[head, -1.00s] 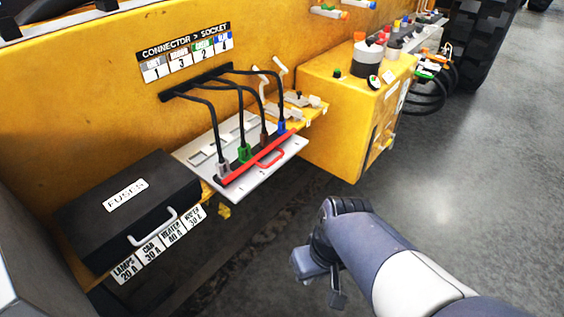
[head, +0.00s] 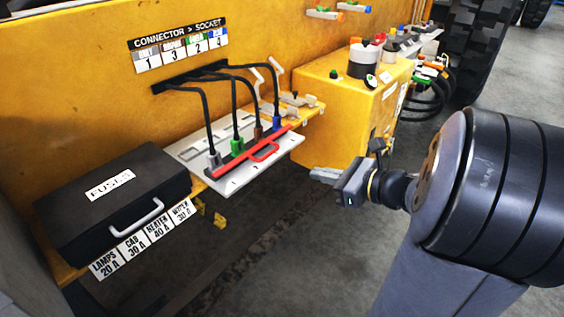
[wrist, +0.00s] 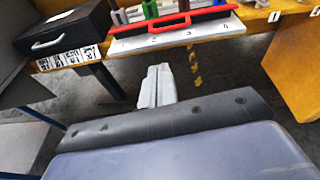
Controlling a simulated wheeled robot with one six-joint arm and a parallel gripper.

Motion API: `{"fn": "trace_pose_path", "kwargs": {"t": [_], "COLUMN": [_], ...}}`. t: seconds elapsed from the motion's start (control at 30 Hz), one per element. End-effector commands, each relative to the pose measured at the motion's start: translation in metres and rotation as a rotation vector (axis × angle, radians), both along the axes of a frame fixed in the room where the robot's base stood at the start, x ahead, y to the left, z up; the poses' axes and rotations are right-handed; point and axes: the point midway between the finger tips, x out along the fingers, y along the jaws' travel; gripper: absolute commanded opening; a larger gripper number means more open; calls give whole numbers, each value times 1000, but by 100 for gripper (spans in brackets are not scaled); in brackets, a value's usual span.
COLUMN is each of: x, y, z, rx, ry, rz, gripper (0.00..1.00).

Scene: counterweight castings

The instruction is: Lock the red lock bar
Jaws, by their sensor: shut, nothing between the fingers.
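The red lock bar (head: 252,152) with its red loop handle (head: 265,151) lies along the front of the white socket panel (head: 228,182). Grey, green, brown and blue connectors stand in a row at the bar, with black cables rising to the yellow wall. In the wrist view the red bar (wrist: 172,22) shows at the top, ahead of my fingers. My gripper (head: 318,174) is to the right of the panel in the head view, pointing left, apart from the bar. Its fingers (wrist: 157,72) are shut together and empty.
A black fuse box (head: 112,205) with a light handle stands left of the panel. A yellow box (head: 345,110) with bottles on top stands to the right, behind my gripper. A label plate (head: 180,48) is on the wall. The space in front of the panel is open.

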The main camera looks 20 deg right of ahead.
Motion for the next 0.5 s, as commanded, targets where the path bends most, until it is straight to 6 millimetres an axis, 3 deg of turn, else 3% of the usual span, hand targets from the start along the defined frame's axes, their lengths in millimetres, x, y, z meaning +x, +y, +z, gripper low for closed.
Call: {"fn": "trace_pose_path", "kwargs": {"t": [0.13,0.5], "x": [6,7], "y": [-14,-15], "z": [4,6], "rx": [76,85], "ry": [-2,-2], "rz": [-55,-61], "gripper": [0,0]}}
